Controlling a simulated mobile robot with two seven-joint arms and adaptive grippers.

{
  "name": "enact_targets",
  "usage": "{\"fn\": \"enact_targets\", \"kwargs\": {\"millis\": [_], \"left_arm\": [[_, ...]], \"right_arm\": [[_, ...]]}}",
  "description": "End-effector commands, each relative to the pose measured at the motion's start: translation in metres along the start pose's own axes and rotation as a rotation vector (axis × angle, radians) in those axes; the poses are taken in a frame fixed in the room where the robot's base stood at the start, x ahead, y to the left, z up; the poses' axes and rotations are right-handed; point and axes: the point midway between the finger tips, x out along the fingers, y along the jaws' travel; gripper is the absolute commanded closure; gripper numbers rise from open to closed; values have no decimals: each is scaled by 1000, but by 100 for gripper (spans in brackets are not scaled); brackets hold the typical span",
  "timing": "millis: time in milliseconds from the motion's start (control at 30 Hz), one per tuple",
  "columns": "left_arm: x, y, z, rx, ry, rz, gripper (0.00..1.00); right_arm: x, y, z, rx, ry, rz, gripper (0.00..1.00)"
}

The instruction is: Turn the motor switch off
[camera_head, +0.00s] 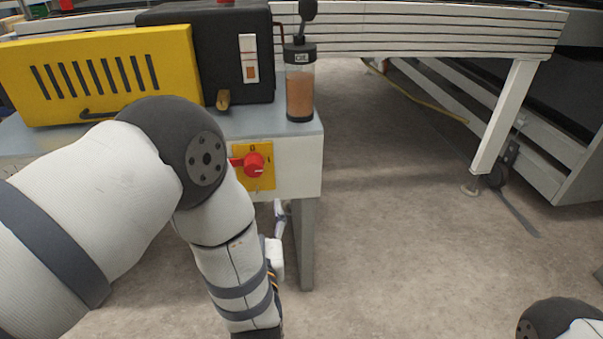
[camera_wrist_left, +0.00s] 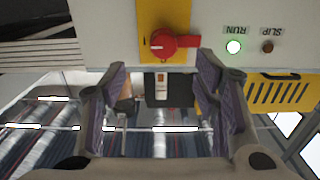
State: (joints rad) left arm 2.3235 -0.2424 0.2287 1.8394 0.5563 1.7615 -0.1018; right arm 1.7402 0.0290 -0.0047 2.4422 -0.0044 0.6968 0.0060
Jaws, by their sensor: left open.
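The motor switch is a red rotary knob (camera_head: 254,165) on a yellow plate (camera_head: 264,180) on the white front panel. In the head view its red handle points left, toward my arm. In the left wrist view, which appears upside down, the knob (camera_wrist_left: 163,43) shows at the top centre with its handle pointing right. My left gripper (camera_wrist_left: 163,70) is open and empty, its two purple-padded fingers on either side of the knob's line and apart from it. My right gripper is out of view.
A yellow slotted guard (camera_head: 100,75), a black unit (camera_head: 222,60) and a clear cup with brown contents (camera_head: 300,90) stand on top. A table leg (camera_head: 307,245) stands below; open floor lies right.

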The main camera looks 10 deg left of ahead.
Motion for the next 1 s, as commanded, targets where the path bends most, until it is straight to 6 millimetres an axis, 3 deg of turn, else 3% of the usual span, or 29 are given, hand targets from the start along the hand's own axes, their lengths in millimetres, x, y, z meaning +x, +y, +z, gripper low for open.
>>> {"fn": "enact_targets", "kwargs": {"millis": [500,633,867,1000], "left_arm": [[108,0,-2,-2,6,-2,44],[118,0,-3,-1,5,-1,44],[119,0,-4,-1,4,0,44],[119,0,-4,-1,4,0,72]], "right_arm": [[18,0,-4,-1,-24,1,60],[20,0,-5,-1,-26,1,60],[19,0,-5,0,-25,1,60],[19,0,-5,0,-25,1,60]]}}
